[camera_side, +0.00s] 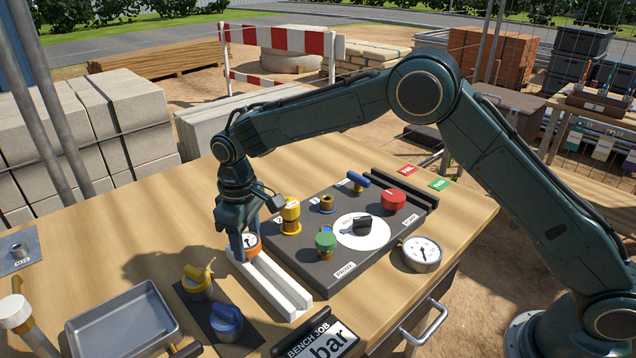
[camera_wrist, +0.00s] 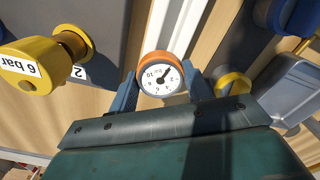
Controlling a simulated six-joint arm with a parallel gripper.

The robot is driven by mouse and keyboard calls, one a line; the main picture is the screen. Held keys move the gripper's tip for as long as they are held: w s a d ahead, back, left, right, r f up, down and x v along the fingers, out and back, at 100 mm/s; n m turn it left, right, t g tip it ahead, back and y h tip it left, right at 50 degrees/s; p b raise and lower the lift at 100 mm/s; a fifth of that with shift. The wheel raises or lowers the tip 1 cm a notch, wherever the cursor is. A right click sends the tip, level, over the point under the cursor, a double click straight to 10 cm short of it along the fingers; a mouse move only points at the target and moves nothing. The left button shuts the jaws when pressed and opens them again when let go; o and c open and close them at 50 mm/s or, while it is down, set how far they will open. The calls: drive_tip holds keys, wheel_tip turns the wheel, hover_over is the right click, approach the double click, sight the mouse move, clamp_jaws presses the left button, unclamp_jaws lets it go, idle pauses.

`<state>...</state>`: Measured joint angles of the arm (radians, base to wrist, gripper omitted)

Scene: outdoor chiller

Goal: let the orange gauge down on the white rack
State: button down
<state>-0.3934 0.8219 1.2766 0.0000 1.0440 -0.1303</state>
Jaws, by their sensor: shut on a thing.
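The orange gauge (camera_side: 252,240) has a white dial and an orange rim. It is between the fingers of my gripper (camera_side: 243,250), at the far end of the white rack (camera_side: 270,285). In the wrist view the gauge (camera_wrist: 161,75) shows its dial to the camera, with a finger of my gripper (camera_wrist: 160,92) on each side. The white rack (camera_wrist: 160,30) shows there as a pale strip behind the gauge. My gripper is shut on the gauge. The fingers and arm hide part of the gauge, and I cannot tell whether it touches the rack.
Right of the rack is a dark panel (camera_side: 300,262) with yellow, green and red knobs. A loose white gauge (camera_side: 422,254) lies at its right. Yellow and blue valves (camera_side: 226,322) and a metal tray (camera_side: 125,322) stand at the front left.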

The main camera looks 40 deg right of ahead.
sight(247, 241)
drive_tip(key=shift+f, duration=0.2)
idle(0.3)
drive_tip(key=shift+c, duration=0.4)
unclamp_jaws()
drive_tip(key=shift+r, duration=3.5)
drive_tip(key=shift+r, duration=0.15)
wheel_tip(247, 241, up, 14)
drive_tip(key=shift+f, duration=0.25)
